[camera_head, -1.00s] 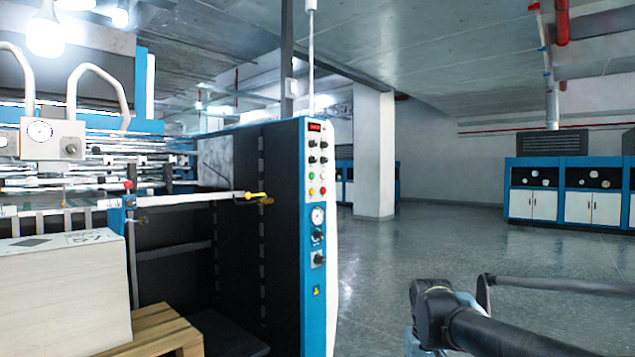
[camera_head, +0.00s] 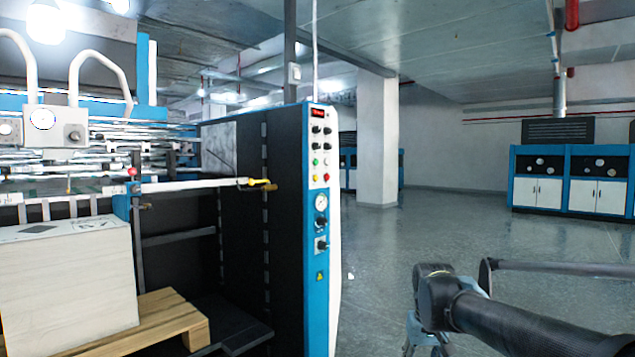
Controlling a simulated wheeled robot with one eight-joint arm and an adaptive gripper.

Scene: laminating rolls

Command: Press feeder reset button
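A blue and white control panel (camera_head: 318,270) stands upright on the near corner of the dark feeder machine. Near its top are a red display (camera_head: 318,113) and several black knobs (camera_head: 317,130). Below them are a green button (camera_head: 315,162), a yellow button (camera_head: 315,178) and a red button (camera_head: 326,178). No readable label shows which is the feeder reset. Another red knob or button (camera_head: 132,172) sits on a blue post at the left. My gripper (camera_head: 424,340) is partly visible at the lower right, beyond my black arm, apart from the panel. Its finger opening is unclear.
A pallet (camera_head: 165,325) with a large pale block (camera_head: 70,285) stands at lower left. A bar with a yellow tip (camera_head: 258,184) reaches towards the panel. Open floor (camera_head: 450,225) lies right of the panel, with a white pillar (camera_head: 377,140) and blue cabinets (camera_head: 570,180) behind.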

